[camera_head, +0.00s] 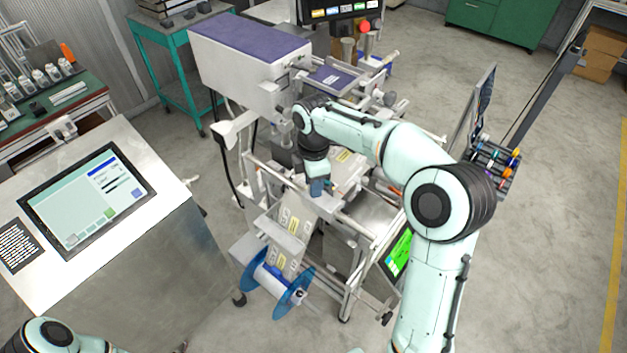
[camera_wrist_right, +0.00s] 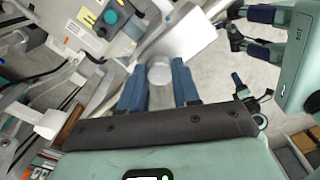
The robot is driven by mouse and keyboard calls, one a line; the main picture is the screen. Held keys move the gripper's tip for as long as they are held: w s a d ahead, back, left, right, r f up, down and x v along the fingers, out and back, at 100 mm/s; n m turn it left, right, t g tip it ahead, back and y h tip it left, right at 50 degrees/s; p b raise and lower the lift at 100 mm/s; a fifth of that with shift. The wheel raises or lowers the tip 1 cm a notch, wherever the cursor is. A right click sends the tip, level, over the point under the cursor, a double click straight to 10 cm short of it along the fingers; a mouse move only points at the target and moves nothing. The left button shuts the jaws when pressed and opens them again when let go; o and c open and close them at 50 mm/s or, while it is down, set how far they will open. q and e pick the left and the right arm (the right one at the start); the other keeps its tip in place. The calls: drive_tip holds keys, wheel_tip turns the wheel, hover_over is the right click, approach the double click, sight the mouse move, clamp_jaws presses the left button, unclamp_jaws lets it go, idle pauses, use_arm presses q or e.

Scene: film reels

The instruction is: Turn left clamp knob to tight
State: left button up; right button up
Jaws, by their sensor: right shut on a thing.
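A round silver-grey knob (camera_wrist_right: 159,70) sits between the two blue fingers of my right gripper (camera_wrist_right: 158,84) in the right wrist view. The fingers press on it from both sides. In the head view my right gripper (camera_head: 319,187) points down at the front frame of the film machine, and the knob is hidden there by the gripper and wrist. Whether it is the left clamp knob, and how tight it stands, I cannot tell. My left arm shows only at the lower left edge of the head view; its gripper is out of frame.
The film machine (camera_head: 235,65) fills the middle. A printed film strip (camera_head: 290,235) runs down to a reel with blue discs (camera_head: 255,273). A console with a screen (camera_head: 85,200) stands left. A green-lit display (camera_head: 398,252) is close to my right arm. Open floor lies right.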

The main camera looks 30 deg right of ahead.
drive_tip(key=m, duration=0.5)
drive_tip(key=shift+m, duration=0.3)
drive_tip(key=m, duration=1.3)
drive_tip(key=shift+m, duration=0.4)
drive_tip(key=o, duration=1.1)
drive_tip(key=shift+c, duration=0.2)
drive_tip(key=shift+r, duration=0.1)
wheel_tip(320, 180, up, 13)
drive_tip(key=shift+r, duration=0.15)
